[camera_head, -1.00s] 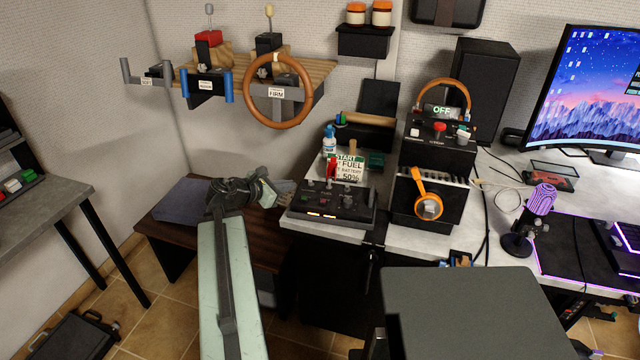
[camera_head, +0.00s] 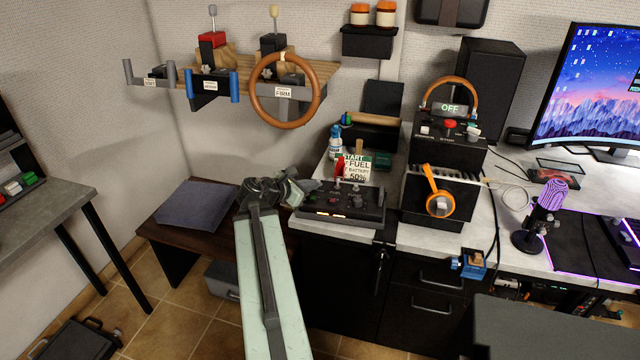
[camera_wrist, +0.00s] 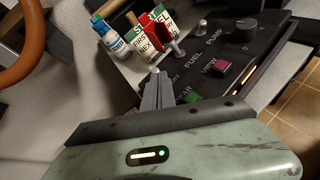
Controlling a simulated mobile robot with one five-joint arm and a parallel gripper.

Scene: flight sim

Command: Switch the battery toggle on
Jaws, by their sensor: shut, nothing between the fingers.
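The black switch panel (camera_head: 352,207) stands on the left end of the white desk; it also shows in the wrist view (camera_wrist: 240,55). My gripper (camera_head: 304,188) is shut and empty, at the panel's left end. In the wrist view my shut fingertips (camera_wrist: 157,82) lie over the panel beside a partly covered label ending in "RY". The battery toggle seems to be at or behind the fingertips; its position and any contact cannot be told. A silver toggle (camera_wrist: 178,50) stands by the "FUEL PUMP" label, and another (camera_wrist: 201,26) is farther along.
Behind the panel are a start-and-fuel card (camera_head: 357,168), a red piece (camera_head: 340,167) and a blue-white bottle (camera_head: 335,142). A black box with an orange lever (camera_head: 438,195) stands right of the panel. A dark low table (camera_head: 165,215) is at left. A steering wheel (camera_head: 284,122) hangs above.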

